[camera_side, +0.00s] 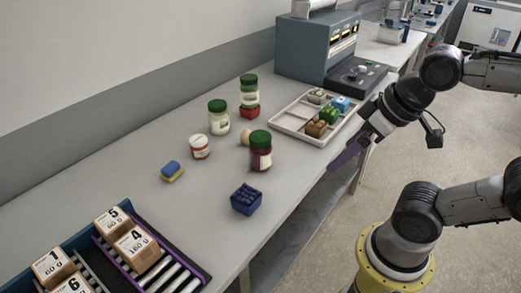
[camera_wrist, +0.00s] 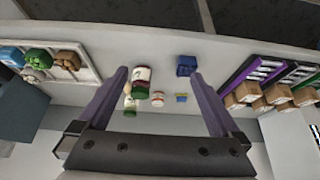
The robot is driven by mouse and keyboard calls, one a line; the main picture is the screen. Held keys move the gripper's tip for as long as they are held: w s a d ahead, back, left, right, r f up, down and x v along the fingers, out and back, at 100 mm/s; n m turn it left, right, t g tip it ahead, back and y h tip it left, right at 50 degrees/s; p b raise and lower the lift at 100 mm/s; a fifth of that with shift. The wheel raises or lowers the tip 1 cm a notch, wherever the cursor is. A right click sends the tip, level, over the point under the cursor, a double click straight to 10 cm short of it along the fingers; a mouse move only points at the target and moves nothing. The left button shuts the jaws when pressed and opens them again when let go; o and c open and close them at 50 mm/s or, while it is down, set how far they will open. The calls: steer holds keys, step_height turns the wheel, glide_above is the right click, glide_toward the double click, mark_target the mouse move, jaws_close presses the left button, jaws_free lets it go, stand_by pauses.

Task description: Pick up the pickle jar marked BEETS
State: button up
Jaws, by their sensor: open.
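Three glass jars with green lids stand on the grey bench; I cannot read their labels. One with dark red contents (camera_side: 260,158) is nearest my arm, and it also shows in the wrist view (camera_wrist: 141,75). A pale jar (camera_side: 218,122) stands behind it to the left, and another pale jar (camera_side: 249,95) stands farther back. Which is marked BEETS cannot be read; the dark red contents look beet-like. My gripper (camera_wrist: 158,72) is open and empty, with purple fingers. In the side view my gripper (camera_side: 347,155) is to the right of the jars, by the bench's edge, touching none.
A red item (camera_side: 250,112) is by the far jar. A white tray (camera_side: 288,124) holds several items. Numbered boxes (camera_side: 137,250) are at lower left.

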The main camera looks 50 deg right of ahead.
steer(key=w+r+m+t, duration=0.1)
steer(key=w+r+t, duration=0.1)
steer(key=w+t, duration=0.3)
steer(key=w+d+r+m+t+h, duration=0.1)
steer(key=w+r+t, duration=0.15)
steer(key=w, duration=0.45)
steer(key=w+r+m+t, duration=0.1)
steer(key=w+r+t, duration=0.25)
steer(key=w, duration=0.35)
steer(key=h, duration=0.3)
glide_toward(253, 135)
steer(key=s+d+f, duration=0.1)
steer(key=s, duration=0.1)
steer(key=shift+f+n+y, duration=0.3)
steer(key=shift+f+n, duration=0.1)
steer(key=x, duration=1.3)
steer(key=shift+w+d+r, duration=0.1)
steer(key=shift+w+r, duration=0.1)
steer(key=shift+r, duration=0.15)
